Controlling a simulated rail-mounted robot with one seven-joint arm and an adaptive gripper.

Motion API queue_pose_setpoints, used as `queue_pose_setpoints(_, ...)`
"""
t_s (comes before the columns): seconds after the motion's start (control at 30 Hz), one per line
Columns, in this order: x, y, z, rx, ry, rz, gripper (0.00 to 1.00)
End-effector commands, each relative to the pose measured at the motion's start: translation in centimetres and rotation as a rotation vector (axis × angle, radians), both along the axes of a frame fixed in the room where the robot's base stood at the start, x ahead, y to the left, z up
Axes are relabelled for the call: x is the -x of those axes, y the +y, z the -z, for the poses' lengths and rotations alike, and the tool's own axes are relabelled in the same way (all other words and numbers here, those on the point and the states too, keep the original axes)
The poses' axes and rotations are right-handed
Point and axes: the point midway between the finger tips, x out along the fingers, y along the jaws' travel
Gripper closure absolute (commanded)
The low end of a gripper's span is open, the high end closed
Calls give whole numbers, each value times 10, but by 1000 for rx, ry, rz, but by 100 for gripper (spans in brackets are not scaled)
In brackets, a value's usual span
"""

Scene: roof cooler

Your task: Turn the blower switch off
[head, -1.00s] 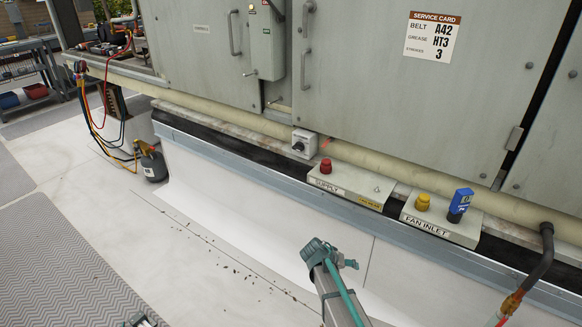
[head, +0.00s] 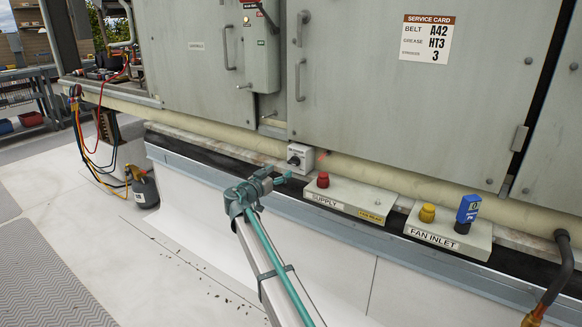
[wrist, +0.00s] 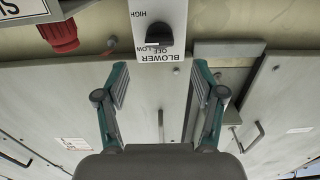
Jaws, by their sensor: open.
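The blower switch (head: 306,155) is a small pale box with a black knob, fixed on the pipe ledge below the cabinet doors. In the wrist view the blower switch (wrist: 172,52) appears upside down, with the words BLOWER, OFF, LOW and HIGH around its black knob (wrist: 158,36). Which mark the knob points to is hard to tell. My gripper (head: 284,179) is in front of and slightly below the switch in the head view. In the wrist view my gripper (wrist: 160,70) has its teal fingers spread and empty, with the switch beyond and between the tips, apparently untouched.
Right of the switch are the SUPPLY box (head: 345,203) with a red button (head: 323,180) and the FAN INLET box (head: 455,240) with a yellow button and blue gauge. A disconnect box (head: 262,52) hangs above. Cabinet doors stand behind. The space in front is clear.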

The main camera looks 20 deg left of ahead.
Motion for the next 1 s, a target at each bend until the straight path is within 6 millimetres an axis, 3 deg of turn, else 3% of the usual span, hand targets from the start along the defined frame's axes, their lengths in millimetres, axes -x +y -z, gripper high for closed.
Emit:
queue_pose_setpoints(0.2,-41,-7,1,1,1,3,31)
queue_pose_setpoints(0.43,-70,-14,1,1,2,2,31)
queue_pose_setpoints(0.87,-79,-17,1,2,2,1,31)
queue_pose_setpoints(1.0,-79,-17,1,2,2,1,50)
